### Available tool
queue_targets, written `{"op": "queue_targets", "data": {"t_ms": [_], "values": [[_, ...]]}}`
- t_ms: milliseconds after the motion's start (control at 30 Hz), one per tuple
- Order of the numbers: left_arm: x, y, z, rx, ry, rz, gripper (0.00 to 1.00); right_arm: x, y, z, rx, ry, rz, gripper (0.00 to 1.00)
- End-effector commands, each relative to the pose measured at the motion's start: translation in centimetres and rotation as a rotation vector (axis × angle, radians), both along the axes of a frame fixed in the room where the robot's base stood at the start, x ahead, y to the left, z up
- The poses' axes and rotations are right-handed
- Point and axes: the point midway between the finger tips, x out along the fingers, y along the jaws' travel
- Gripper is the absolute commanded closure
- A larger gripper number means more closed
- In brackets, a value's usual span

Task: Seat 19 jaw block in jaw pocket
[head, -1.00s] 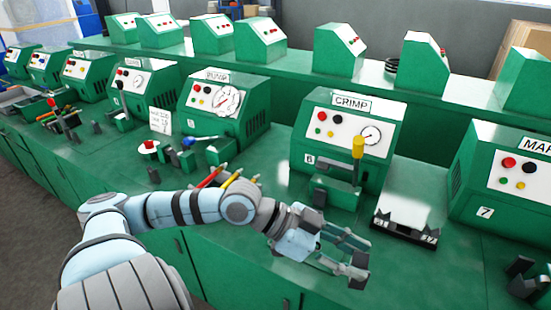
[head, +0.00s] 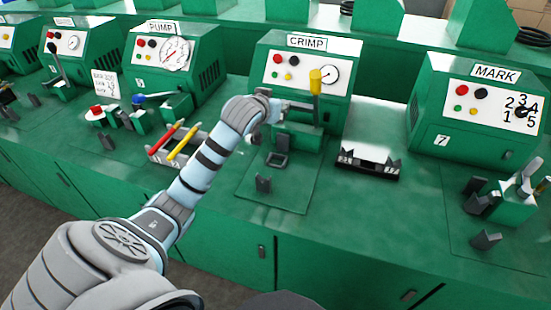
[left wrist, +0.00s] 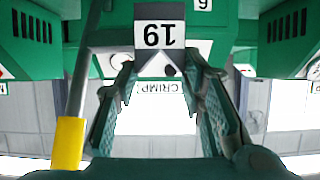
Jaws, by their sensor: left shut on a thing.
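The jaw block labelled 19 (left wrist: 160,36) has a white face and a dark notched end. In the left wrist view it sits between the two fingers of my left gripper (left wrist: 160,82), which is shut on it. In the head view my left gripper (head: 290,106) is at the front of the green CRIMP machine (head: 306,68), beside its yellow-handled lever (head: 316,82). The block is too small or hidden to make out there. The jaw pocket cannot be made out clearly, so I cannot tell whether the block touches it. My right gripper is not in view.
A rack of jaw blocks (head: 366,172) lies right of the CRIMP machine. Red and yellow handled tools (head: 184,144) lie left.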

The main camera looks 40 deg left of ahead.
Motion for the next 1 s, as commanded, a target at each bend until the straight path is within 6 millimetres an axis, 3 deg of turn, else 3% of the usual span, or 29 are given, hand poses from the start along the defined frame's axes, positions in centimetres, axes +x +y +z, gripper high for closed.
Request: {"op": "queue_targets", "data": {"t_ms": [100,300,633,967,1000], "values": [[-0.1,-0.1,-5.2,-0.001,0.006,-0.002,1.00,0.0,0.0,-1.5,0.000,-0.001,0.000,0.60],[-0.1,0.0,-11.5,0.000,0.002,-0.004,1.00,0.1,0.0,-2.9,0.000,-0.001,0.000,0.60],[-0.1,0.0,-16.9,0.002,0.000,-0.005,1.00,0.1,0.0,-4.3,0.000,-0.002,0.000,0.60],[-0.1,-0.1,-17.2,0.002,-0.001,-0.005,1.00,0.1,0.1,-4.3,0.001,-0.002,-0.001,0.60],[-0.1,0.0,-17.2,0.001,0.002,-0.005,0.57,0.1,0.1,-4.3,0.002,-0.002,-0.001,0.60]]}}
